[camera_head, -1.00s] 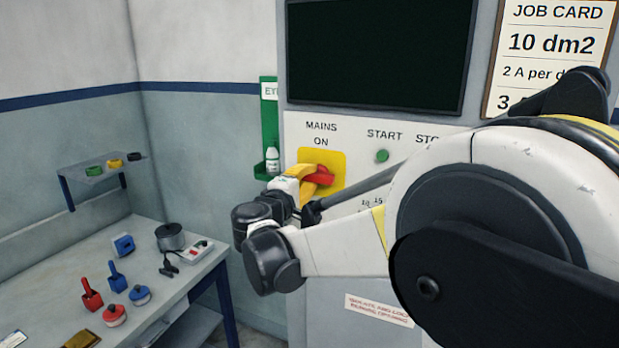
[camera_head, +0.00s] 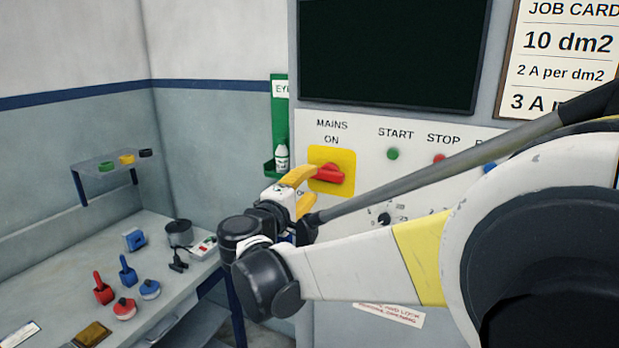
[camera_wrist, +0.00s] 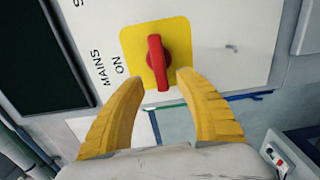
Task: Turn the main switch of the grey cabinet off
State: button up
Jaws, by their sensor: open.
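The main switch has a red handle (camera_head: 330,174) on a square yellow plate (camera_head: 345,159), on the grey cabinet's white panel below the words MAINS and ON. Its handle lies roughly horizontal across the plate. In the wrist view, which is turned on its side, the red handle (camera_wrist: 157,62) stands beyond my fingertips. My gripper (camera_head: 312,185) is open, with yellow fingers just in front and to the left of the switch. The wrist view shows my gripper (camera_wrist: 160,80) empty, its fingers apart and clear of the handle. My gripper hides the lettering left of the plate.
A green START button (camera_head: 392,154) and red STOP button (camera_head: 439,158) sit right of the switch. A green eyewash holder (camera_head: 279,115) hangs at the cabinet's left edge. A bench (camera_head: 60,270) with several small items stands at the left.

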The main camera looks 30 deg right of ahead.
jog(key=v, duration=0.5)
jog(key=shift+s+a, duration=0.2)
jog(key=shift+a, duration=0.05)
